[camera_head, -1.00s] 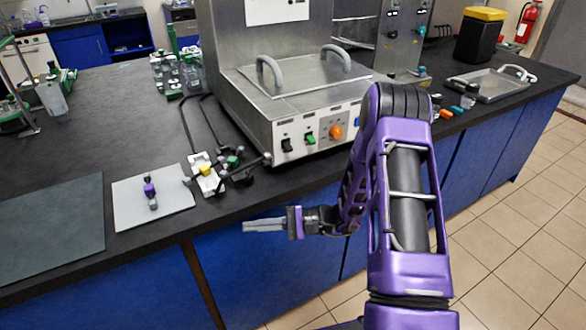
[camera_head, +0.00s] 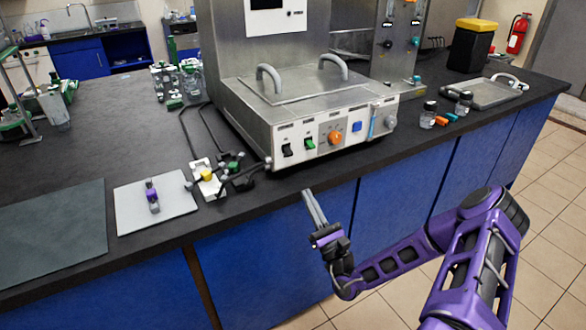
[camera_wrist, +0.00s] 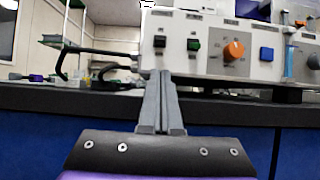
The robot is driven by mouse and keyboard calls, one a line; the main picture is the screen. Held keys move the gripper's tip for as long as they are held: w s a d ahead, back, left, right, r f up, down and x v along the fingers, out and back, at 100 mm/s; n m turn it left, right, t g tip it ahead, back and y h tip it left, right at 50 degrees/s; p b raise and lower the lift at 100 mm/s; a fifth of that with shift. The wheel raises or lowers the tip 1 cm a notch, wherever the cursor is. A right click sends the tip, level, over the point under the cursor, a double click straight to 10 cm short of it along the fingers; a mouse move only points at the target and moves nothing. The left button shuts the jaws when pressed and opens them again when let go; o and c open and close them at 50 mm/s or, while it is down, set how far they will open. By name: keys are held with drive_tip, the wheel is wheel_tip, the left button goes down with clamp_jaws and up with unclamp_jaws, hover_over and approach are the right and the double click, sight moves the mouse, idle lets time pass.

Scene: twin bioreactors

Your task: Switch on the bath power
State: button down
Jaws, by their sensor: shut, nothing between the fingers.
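The bath (camera_head: 300,85) is a steel box with a lid and two grey handles on the black bench. Its white front panel carries a black rocker switch (camera_head: 287,150), a green rocker switch (camera_head: 309,144), an orange knob (camera_head: 335,137) and a blue button (camera_head: 356,127). The wrist view also shows the black switch (camera_wrist: 159,41), green switch (camera_wrist: 193,45), orange knob (camera_wrist: 234,50) and blue button (camera_wrist: 267,54). My gripper (camera_head: 307,194) is shut and empty, in front of the bench edge, below the panel and apart from it. In the wrist view its fingertips (camera_wrist: 160,74) point toward the panel's left part. The labels are unreadable.
Left of the bath are a small white block with a yellow cap (camera_head: 206,175), a black clamp-like item and a white mat (camera_head: 175,212). Vials (camera_head: 428,115) and a steel tray (camera_head: 470,97) stand to the right. Space before the bench is free.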

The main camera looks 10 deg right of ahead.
sight(291, 155)
drive_tip(key=x, duration=1)
drive_tip(key=shift+s+r+p, duration=0.3)
drive_tip(key=shift+r+p, duration=0.15)
drive_tip(key=shift+p, duration=0.5)
idle(0.3)
drive_tip(key=p, duration=0.1)
drive_tip(key=r+p, duration=0.1)
drive_tip(key=shift+s+d+r+p, duration=0.1)
drive_tip(key=shift+s+d+p, duration=0.05)
drive_tip(key=shift+s+p, duration=0.2)
drive_tip(key=shift+f, duration=0.25)
